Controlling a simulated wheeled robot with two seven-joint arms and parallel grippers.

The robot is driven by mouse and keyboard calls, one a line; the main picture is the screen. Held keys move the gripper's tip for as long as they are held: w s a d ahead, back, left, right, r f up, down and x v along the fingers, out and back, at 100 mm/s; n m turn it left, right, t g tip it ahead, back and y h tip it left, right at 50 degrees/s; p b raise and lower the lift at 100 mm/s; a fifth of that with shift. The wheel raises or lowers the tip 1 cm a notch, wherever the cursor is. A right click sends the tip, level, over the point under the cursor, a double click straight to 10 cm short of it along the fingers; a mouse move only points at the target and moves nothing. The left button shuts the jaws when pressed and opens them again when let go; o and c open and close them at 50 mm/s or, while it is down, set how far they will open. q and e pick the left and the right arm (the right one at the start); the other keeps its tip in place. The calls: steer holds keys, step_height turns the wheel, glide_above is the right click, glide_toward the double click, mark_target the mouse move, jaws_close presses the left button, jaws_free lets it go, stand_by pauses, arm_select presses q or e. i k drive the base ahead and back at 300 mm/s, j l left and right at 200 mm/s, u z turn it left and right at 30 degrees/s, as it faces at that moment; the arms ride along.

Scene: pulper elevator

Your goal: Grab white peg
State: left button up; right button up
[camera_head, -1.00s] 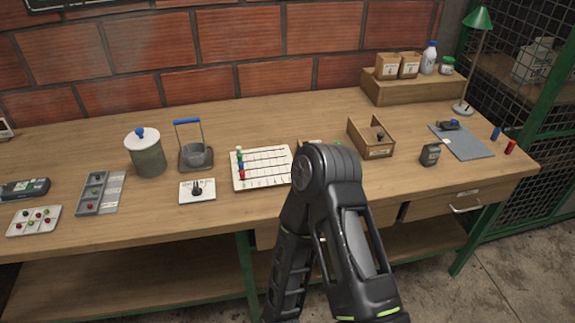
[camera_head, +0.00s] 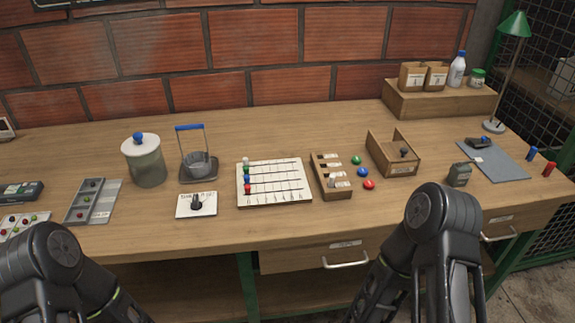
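A white board (camera_head: 290,197) with several dark horizontal lines lies mid-table. Small pegs stand in a column along its left edge: a white peg (camera_head: 246,162) at the far end, then a green peg (camera_head: 246,170), a blue peg (camera_head: 247,179) and a red peg (camera_head: 248,189) nearest me. Another small whitish piece (camera_head: 332,181) stands at the near end of a slotted wooden block (camera_head: 333,191) right of the board. Links of both my arms show at the bottom of the view, apart from the board. Neither gripper shows.
Green (camera_head: 356,160), blue (camera_head: 362,172) and red (camera_head: 369,184) buttons lie beside the block. An open wooden box (camera_head: 401,170) stands to the right. A white card with a dark knob (camera_head: 196,204) and a wire-handled grey container (camera_head: 199,168) stand to the left.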

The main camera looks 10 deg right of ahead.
mark_target(332, 177)
steer(key=i+l, duration=0.2)
steer(key=l, duration=0.2)
steer(key=i+l, duration=0.25)
steer(key=l, duration=0.15)
steer(key=i+l, duration=0.2)
steer(key=l, duration=0.2)
steer(key=k+l+z, duration=0.1)
